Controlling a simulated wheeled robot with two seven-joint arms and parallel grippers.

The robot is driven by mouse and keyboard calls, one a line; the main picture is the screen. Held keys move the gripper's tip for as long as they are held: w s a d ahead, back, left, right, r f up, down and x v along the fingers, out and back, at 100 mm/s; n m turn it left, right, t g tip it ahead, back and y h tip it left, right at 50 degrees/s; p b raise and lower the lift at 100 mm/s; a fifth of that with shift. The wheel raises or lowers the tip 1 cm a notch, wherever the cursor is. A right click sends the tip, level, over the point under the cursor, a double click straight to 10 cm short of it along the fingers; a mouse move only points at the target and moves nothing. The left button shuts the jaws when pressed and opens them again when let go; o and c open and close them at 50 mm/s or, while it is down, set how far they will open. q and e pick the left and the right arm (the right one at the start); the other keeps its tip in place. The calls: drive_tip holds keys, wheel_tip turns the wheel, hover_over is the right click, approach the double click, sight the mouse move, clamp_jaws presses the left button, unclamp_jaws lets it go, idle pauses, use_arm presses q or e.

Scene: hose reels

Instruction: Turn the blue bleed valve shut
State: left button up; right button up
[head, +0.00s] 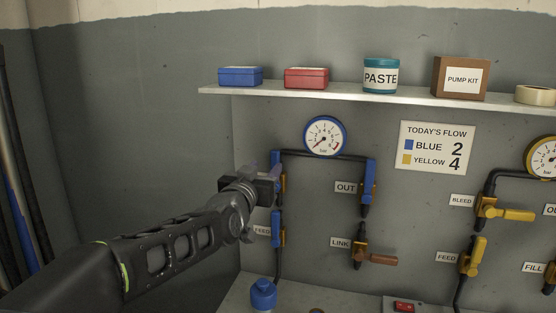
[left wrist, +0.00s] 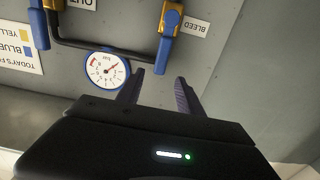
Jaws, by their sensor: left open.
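The blue bleed valve shows in the left wrist view, upside down there, as a blue handle (left wrist: 166,49) on a brass-coloured body (left wrist: 171,16) beside the BLEED label (left wrist: 195,27). The handle lies along its pipe, pointing up the wall toward the blue-rimmed gauge (head: 325,137). My left gripper (head: 276,173) is open in front of this valve and hides most of it in the head view. In the left wrist view its fingertips (left wrist: 160,75) stand on either side of the handle's free end; contact cannot be told. My right gripper is not in view.
The blue OUT valve (head: 369,181), blue FEED valve (head: 276,223) and LINK valve (head: 378,260) are nearby. Yellow-handled valves (head: 512,214) are at the right. A shelf (head: 340,95) with boxes runs above.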

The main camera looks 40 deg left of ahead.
sight(274, 158)
use_arm(q)
drive_tip(key=p+x, duration=0.2)
drive_tip(key=x, duration=0.4)
drive_tip(key=shift+w+a, duration=0.15)
drive_tip(key=shift+w, duration=0.05)
drive_tip(key=shift+w+a, duration=0.2)
drive_tip(key=shift+w, duration=0.4)
clamp_jaws()
idle(0.9)
